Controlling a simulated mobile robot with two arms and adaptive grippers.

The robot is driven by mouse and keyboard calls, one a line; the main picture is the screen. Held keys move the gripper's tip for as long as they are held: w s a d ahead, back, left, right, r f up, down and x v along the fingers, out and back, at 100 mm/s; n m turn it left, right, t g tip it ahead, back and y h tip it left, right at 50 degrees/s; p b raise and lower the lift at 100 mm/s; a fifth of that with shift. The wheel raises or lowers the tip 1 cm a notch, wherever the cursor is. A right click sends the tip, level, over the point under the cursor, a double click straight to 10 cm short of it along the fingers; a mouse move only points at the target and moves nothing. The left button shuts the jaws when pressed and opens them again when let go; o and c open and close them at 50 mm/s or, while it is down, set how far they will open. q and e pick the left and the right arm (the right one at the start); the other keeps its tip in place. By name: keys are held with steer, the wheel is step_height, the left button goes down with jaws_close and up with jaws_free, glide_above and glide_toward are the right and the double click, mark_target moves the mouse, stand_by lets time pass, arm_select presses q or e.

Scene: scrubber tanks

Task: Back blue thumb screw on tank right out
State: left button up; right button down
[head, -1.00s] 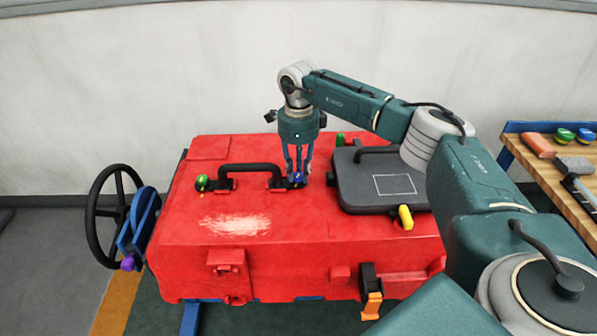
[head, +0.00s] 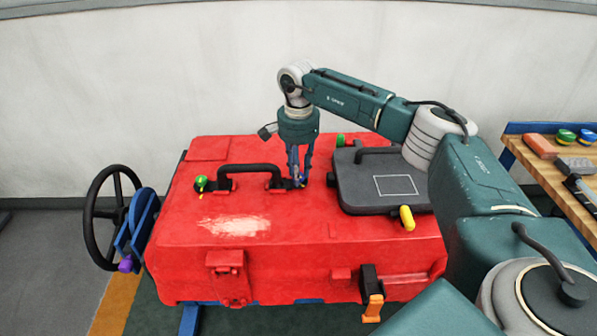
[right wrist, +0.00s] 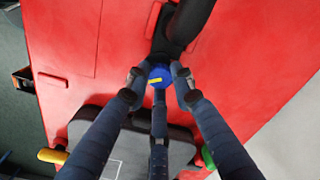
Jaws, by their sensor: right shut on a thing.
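The red tank (head: 290,245) fills the middle of the head view. The blue thumb screw (right wrist: 160,76), with a yellow mark on its head, sits at the end of the black handle (right wrist: 182,25) on the tank's top. My right gripper (head: 298,182) points straight down at that handle end. In the right wrist view its fingers (right wrist: 159,80) close around the blue head, and it is shut on the screw. In the head view the fingers mostly hide the screw. Whether the screw has risen from its seat cannot be told. My left gripper is not in view.
A green-topped screw (head: 201,182) is at the handle's left end. A dark lid (head: 372,200) with a yellow knob (head: 406,218) lies right of the gripper. A handwheel (head: 108,217) stands left of the tank, and a workbench (head: 556,183) with tools is at the right.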

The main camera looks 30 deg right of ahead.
steer(key=n, duration=0.5)
steer(key=shift+s+a+f+n, duration=0.1)
steer(key=shift+s+f+n, duration=0.2)
steer(key=shift+f, duration=0.1)
steer(key=n, duration=0.5)
steer(key=shift+n+b, duration=0.4)
steer(key=c, duration=1.5)
jaws_free()
steer(key=shift+w, duration=0.1)
steer(key=shift+o, duration=0.2)
steer(key=shift+w+r, duration=0.1)
steer(key=shift+r, duration=0.05)
